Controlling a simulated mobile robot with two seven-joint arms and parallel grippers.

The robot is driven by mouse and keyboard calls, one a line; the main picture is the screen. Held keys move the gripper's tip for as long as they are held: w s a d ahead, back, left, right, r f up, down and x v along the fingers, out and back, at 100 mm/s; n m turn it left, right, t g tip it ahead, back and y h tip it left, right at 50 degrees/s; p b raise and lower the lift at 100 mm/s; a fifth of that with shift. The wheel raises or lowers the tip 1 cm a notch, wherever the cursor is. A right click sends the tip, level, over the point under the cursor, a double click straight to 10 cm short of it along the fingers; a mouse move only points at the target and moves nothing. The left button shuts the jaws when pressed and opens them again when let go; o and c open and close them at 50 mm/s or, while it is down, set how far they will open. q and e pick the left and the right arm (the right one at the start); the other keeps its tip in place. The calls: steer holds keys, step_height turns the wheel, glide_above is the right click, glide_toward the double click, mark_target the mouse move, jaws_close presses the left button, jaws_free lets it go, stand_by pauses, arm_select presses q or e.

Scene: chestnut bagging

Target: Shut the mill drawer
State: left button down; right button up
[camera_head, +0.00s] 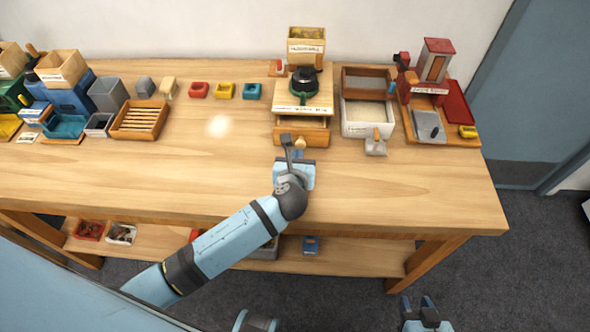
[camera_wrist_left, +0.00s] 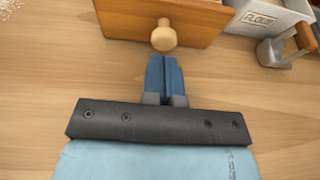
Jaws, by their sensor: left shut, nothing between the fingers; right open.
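The mill (camera_head: 303,95) stands at the back of the table, a wooden box with a dark grinder on top. Its drawer (camera_head: 286,132) shows at the front with a round wooden knob (camera_head: 300,143). In the left wrist view the drawer front (camera_wrist_left: 118,18) and the knob (camera_wrist_left: 164,36) are close ahead. My left gripper (camera_wrist_left: 165,62) is shut and empty, its fingertips just in front of the knob; I cannot tell if they touch. In the head view my left gripper (camera_head: 291,152) points at the drawer. My right gripper (camera_head: 420,305) is open, low at the bottom, away from the table.
A flour bin (camera_head: 347,130) with a scoop (camera_head: 375,146) stands right of the mill. A red-roofed mill (camera_head: 433,65) is further right. Red, yellow and teal small trays (camera_head: 224,91) lie to the left. The table front is clear.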

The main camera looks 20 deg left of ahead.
mark_target(298, 132)
arm_select(q)
steer(key=shift+w+a, duration=0.15)
steer(key=shift+w, duration=0.7)
steer(key=shift+w, duration=0.1)
steer(key=w+p, duration=0.1)
steer(key=w, duration=0.1)
steer(key=w+a+p, duration=0.1)
steer(key=w, duration=0.1)
steer(key=w+a+p, duration=0.1)
steer(key=w, duration=0.1)
steer(key=shift+w+a, duration=0.1)
steer(key=shift+w, duration=0.3)
steer(key=shift+r, duration=0.2)
steer(key=shift+a+r, duration=0.1)
